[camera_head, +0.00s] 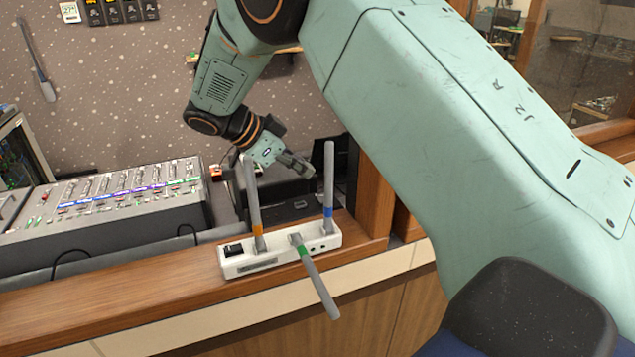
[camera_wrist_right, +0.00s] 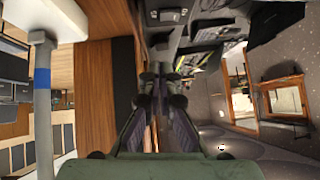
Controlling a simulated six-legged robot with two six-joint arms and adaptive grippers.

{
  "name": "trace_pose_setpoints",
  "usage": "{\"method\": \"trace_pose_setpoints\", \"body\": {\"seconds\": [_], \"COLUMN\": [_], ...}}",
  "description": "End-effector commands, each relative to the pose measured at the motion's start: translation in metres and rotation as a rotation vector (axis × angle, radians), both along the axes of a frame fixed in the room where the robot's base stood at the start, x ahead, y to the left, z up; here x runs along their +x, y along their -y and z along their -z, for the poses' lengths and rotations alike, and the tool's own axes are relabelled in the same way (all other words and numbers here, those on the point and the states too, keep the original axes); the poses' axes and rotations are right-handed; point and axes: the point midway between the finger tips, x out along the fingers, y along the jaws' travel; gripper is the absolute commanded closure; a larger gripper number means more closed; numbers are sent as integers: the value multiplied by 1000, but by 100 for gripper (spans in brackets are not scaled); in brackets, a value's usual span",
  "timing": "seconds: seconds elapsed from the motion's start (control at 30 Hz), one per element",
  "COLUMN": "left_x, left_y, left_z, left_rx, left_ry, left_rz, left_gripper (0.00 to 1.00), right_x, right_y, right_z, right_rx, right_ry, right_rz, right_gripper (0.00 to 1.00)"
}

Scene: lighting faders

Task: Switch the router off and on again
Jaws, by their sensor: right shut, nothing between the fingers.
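The router (camera_head: 282,257) is a white box on the wooden ledge, with three grey antennas. The antenna with an orange band (camera_head: 253,205) and the one with a blue band (camera_head: 328,180) stand up. The green-banded one (camera_head: 318,286) tilts down over the front edge. A black switch-like part (camera_head: 234,250) sits at the router's left end; its position is unclear. My right gripper (camera_head: 302,168) is shut and empty, above and behind the router, apart from it. In the wrist view its fingers (camera_wrist_right: 160,88) are together, and the router's white end (camera_wrist_right: 28,18) shows upper left. My left gripper is out of view.
A lighting console (camera_head: 115,205) with several faders stands left of the router. Dark equipment lies behind the router, below my right gripper. A wooden post (camera_head: 373,200) rises on its right. A dark chair back (camera_head: 530,310) is at front right. The wooden ledge (camera_head: 130,297) is clear at left.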

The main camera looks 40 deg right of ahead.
Motion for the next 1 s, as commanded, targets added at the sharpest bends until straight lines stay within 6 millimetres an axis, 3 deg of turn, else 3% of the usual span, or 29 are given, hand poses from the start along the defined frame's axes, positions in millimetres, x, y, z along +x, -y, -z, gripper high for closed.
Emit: {"method": "trace_pose_setpoints", "body": {"seconds": [0.3,0.73,1.0], "left_x": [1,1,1], "left_y": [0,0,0], "left_z": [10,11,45], "left_rx": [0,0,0], "left_ry": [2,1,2], "left_rz": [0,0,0], "left_gripper": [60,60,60], "right_x": [6,5,13], "right_y": [-27,-29,-27], "right_z": [-26,-28,-23], "right_rx": [1,0,-2], "right_ry": [1,0,7], "right_rz": [-1,0,-1], "right_gripper": [100,100,100]}}
